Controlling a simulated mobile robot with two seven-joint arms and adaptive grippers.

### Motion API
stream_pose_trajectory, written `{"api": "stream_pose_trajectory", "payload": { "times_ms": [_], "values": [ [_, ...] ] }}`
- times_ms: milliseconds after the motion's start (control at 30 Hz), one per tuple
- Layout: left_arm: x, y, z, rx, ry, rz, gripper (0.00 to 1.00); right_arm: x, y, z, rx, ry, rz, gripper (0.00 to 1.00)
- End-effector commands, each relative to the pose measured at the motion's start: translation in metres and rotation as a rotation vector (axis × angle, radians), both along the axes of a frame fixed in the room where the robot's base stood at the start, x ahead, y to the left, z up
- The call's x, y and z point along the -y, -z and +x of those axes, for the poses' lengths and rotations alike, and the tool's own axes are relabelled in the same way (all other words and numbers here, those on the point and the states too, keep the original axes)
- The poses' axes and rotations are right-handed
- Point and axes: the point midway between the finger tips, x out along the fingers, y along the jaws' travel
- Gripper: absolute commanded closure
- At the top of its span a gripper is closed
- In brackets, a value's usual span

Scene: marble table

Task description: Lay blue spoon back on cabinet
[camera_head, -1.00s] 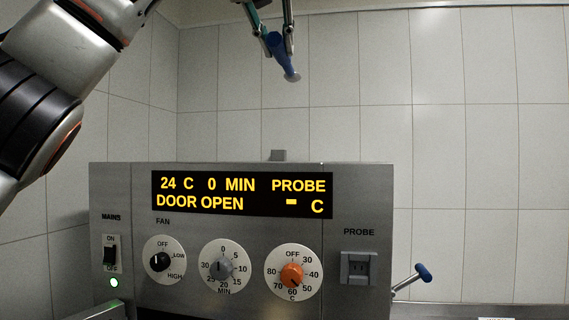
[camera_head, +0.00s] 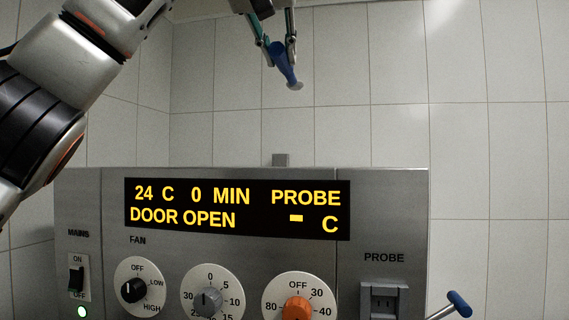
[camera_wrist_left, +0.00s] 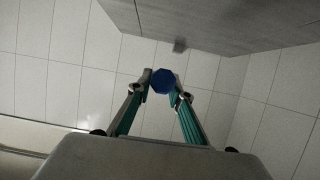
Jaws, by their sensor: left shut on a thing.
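The blue spoon (camera_head: 282,60) hangs in the air with its pale end pointing down, tilted slightly. My left gripper (camera_head: 278,44) is shut on its blue handle, high above and behind the cabinet front in the picture. In the left wrist view the round blue handle end (camera_wrist_left: 163,81) sits between the two fingertips of the gripper (camera_wrist_left: 161,90). The cabinet (camera_head: 400,200) is a grey metal box with a lit yellow display. Its top surface is not visible from the head camera. My right gripper is not in view.
The cabinet front carries a mains switch (camera_head: 77,278), several knobs and a probe socket (camera_head: 384,299). A blue-tipped lever (camera_head: 458,303) sticks out at its right. The tiled wall (camera_head: 480,150) is behind.

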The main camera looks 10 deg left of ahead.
Motion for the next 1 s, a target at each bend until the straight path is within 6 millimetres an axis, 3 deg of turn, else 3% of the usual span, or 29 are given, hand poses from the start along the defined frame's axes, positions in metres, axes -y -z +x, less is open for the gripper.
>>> {"api": "stream_pose_trajectory", "payload": {
  "times_ms": [267,600,867,1000],
  "values": [
    [-0.001,0.059,0.001,-0.002,0.001,0.004,1.0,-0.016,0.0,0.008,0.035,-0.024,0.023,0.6],
    [-0.001,0.128,0.001,-0.002,0.0,0.002,1.0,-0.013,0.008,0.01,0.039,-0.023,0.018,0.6],
    [-0.001,0.149,0.001,-0.001,-0.001,0.001,1.0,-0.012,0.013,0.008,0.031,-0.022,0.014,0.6],
    [-0.001,0.171,0.001,-0.002,0.001,0.002,1.0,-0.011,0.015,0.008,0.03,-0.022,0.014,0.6]
  ]
}}
